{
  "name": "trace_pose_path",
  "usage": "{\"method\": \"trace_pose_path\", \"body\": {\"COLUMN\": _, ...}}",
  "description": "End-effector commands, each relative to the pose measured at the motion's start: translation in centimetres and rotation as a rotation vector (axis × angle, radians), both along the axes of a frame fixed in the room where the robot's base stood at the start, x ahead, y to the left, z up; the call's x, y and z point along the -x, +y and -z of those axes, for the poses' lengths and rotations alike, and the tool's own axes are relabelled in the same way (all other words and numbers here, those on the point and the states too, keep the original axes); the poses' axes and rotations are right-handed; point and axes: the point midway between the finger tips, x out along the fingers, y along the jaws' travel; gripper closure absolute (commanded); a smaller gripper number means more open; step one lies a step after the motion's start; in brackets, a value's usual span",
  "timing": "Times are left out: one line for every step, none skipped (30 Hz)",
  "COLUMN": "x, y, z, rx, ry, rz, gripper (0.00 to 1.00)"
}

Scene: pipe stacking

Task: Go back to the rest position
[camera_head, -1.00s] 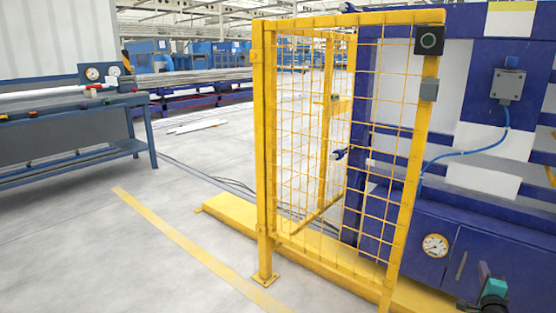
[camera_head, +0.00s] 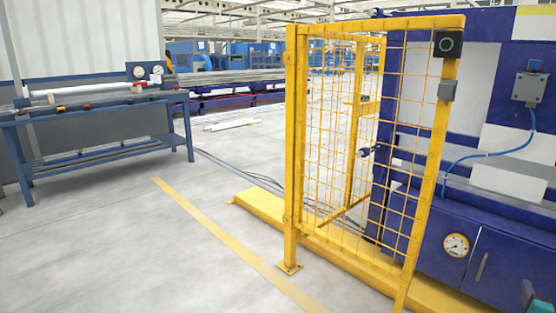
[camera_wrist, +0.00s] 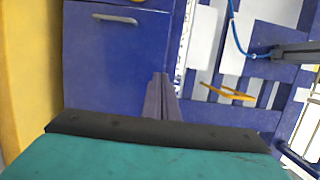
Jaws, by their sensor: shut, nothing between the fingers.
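My gripper (camera_wrist: 162,98) shows in the wrist view, its two grey-purple fingers together with nothing between them. It is in front of a blue cabinet (camera_wrist: 115,55) with a metal handle, and no contact with it shows. In the head view only a small dark and teal piece of my arm shows at the bottom right corner. No pipe is in my gripper.
A yellow mesh guard (camera_head: 297,150) stands on a yellow base before a blue machine (camera_head: 500,240) with a gauge (camera_head: 456,245). A blue workbench (camera_head: 100,130) is at the left. Grey floor (camera_head: 110,240) is clear between them, with a yellow line (camera_head: 215,235).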

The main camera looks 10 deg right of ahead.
Motion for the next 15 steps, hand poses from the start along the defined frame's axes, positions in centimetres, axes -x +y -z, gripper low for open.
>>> {"method": "trace_pose_path", "body": {"x": -0.6, "y": 0.5, "z": -0.1, "rx": 0.000, "ry": 0.007, "rz": -0.013, "gripper": 1.00}}
{"method": "trace_pose_path", "body": {"x": -0.9, "y": 0.7, "z": 0.0, "rx": 0.001, "ry": 0.012, "rz": -0.021, "gripper": 1.00}}
{"method": "trace_pose_path", "body": {"x": -1.3, "y": 1.0, "z": 0.0, "rx": 0.000, "ry": 0.017, "rz": -0.030, "gripper": 1.00}}
{"method": "trace_pose_path", "body": {"x": -1.5, "y": 1.3, "z": 0.1, "rx": 0.001, "ry": 0.021, "rz": -0.036, "gripper": 1.00}}
{"method": "trace_pose_path", "body": {"x": -1.8, "y": 1.5, "z": 0.1, "rx": 0.001, "ry": 0.025, "rz": -0.043, "gripper": 1.00}}
{"method": "trace_pose_path", "body": {"x": -2.2, "y": 1.9, "z": 0.2, "rx": 0.002, "ry": 0.031, "rz": -0.052, "gripper": 1.00}}
{"method": "trace_pose_path", "body": {"x": -2.6, "y": 2.2, "z": 0.2, "rx": 0.002, "ry": 0.036, "rz": -0.061, "gripper": 1.00}}
{"method": "trace_pose_path", "body": {"x": -3.0, "y": 2.6, "z": 0.2, "rx": 0.002, "ry": 0.042, "rz": -0.072, "gripper": 1.00}}
{"method": "trace_pose_path", "body": {"x": -3.5, "y": 3.1, "z": 0.3, "rx": 0.003, "ry": 0.050, "rz": -0.085, "gripper": 1.00}}
{"method": "trace_pose_path", "body": {"x": -3.9, "y": 3.4, "z": 0.4, "rx": 0.004, "ry": 0.056, "rz": -0.095, "gripper": 1.00}}
{"method": "trace_pose_path", "body": {"x": -4.2, "y": 3.8, "z": 0.5, "rx": 0.005, "ry": 0.061, "rz": -0.105, "gripper": 1.00}}
{"method": "trace_pose_path", "body": {"x": -4.8, "y": 4.3, "z": 0.6, "rx": 0.005, "ry": 0.069, "rz": -0.119, "gripper": 1.00}}
{"method": "trace_pose_path", "body": {"x": -5.3, "y": 4.8, "z": 0.7, "rx": 0.005, "ry": 0.078, "rz": -0.132, "gripper": 1.00}}
{"method": "trace_pose_path", "body": {"x": -5.7, "y": 5.3, "z": 0.8, "rx": 0.005, "ry": 0.085, "rz": -0.145, "gripper": 1.00}}
{"method": "trace_pose_path", "body": {"x": -6.4, "y": 5.9, "z": 0.9, "rx": 0.005, "ry": 0.095, "rz": -0.161, "gripper": 1.00}}
